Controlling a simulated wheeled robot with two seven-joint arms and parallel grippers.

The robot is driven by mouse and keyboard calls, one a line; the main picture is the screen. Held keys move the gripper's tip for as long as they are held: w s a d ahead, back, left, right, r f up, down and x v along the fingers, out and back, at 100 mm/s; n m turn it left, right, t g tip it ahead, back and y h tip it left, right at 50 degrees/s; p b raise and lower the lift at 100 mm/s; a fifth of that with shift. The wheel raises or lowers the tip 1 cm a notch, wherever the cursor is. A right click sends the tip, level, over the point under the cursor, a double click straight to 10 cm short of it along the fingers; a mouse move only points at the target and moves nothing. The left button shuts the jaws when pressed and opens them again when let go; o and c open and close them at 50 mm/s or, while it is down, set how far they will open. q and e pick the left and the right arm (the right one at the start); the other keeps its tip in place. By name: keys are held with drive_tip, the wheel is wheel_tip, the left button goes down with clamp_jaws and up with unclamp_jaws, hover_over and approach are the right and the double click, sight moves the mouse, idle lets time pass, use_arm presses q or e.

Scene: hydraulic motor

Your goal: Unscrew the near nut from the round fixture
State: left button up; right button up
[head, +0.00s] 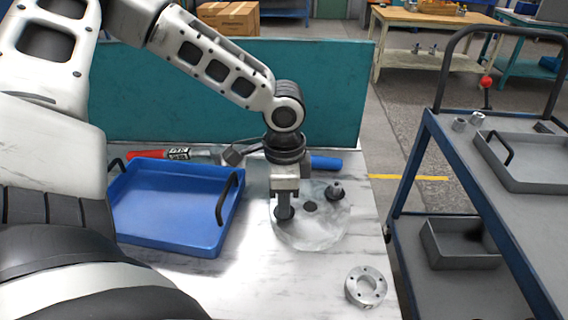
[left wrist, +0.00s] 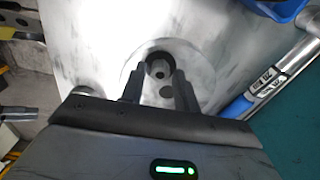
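The round fixture (head: 312,232) is a pale, glossy disc on the marbled table. A near nut (head: 284,213), dark, sits on its near left part. It shows as a dark ring with a grey core in the left wrist view (left wrist: 159,66). Another nut (head: 336,191) stands on the fixture's right side, and a dark round spot (head: 311,206) lies in the middle. My left gripper (head: 285,205) points straight down at the near nut. In the left wrist view its fingers (left wrist: 159,75) are apart, with the nut showing between them; contact is not visible. My right gripper is out of view.
A blue tray (head: 170,248) with black handles is left of the fixture. A red-and-grey tool (head: 180,154) lies behind it. A metal flanged ring (head: 366,287) lies at the table's front right. A teal panel (head: 230,90) stands at the back. A trolley (head: 500,190) stands right, across a gap.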

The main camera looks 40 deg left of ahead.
use_arm(q)
clamp_jaws()
drive_tip(key=n+b, duration=0.1)
drive_tip(key=n, duration=0.3)
unclamp_jaws()
drive_tip(key=shift+r, duration=0.1)
